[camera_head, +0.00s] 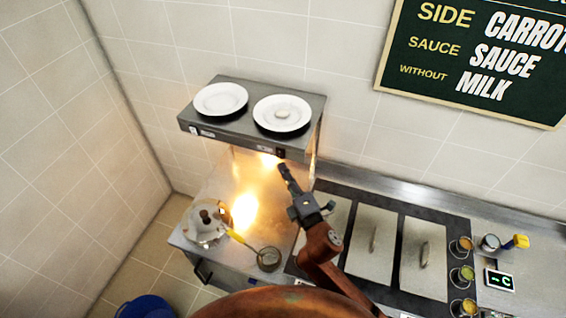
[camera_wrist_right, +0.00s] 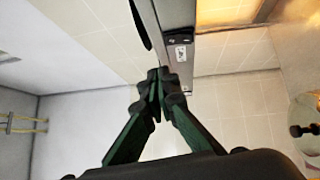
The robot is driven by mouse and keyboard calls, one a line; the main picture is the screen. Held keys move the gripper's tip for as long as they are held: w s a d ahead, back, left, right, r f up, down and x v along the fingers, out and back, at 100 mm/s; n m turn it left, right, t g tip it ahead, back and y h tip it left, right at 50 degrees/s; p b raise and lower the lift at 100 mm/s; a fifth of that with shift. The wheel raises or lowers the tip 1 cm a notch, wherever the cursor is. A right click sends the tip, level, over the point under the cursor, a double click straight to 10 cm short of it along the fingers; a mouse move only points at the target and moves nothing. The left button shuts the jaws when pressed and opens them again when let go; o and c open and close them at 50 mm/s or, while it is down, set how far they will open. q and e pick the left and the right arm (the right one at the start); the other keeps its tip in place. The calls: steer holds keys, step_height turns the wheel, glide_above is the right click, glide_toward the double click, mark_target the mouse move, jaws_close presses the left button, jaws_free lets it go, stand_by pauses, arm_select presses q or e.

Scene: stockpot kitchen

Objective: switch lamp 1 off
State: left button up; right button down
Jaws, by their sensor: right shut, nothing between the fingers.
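A grey heat-lamp shelf (camera_head: 228,131) hangs on the tiled wall. Its front edge carries a pale switch plate (camera_head: 194,130) at left and a dark switch (camera_head: 281,152) at right. The lamp numbers are too small to read. Warm light (camera_head: 269,160) glows under the shelf's right part. My right gripper (camera_head: 284,168) is shut and empty, its tips just below the right switch; contact cannot be told. In the wrist view the shut fingertips (camera_wrist_right: 158,82) are beside the shelf's edge, near a small white label (camera_wrist_right: 181,53). My left gripper is out of view.
Two white plates, left (camera_head: 220,99) and right (camera_head: 282,113), sit on the shelf. Lidded wells (camera_head: 371,243) and small cups (camera_head: 461,247) lie to the right.

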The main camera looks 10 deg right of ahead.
steer(key=b+v, duration=0.1)
steer(key=v, duration=0.6)
steer(key=shift+r, duration=0.45)
steer(key=shift+s, duration=0.1)
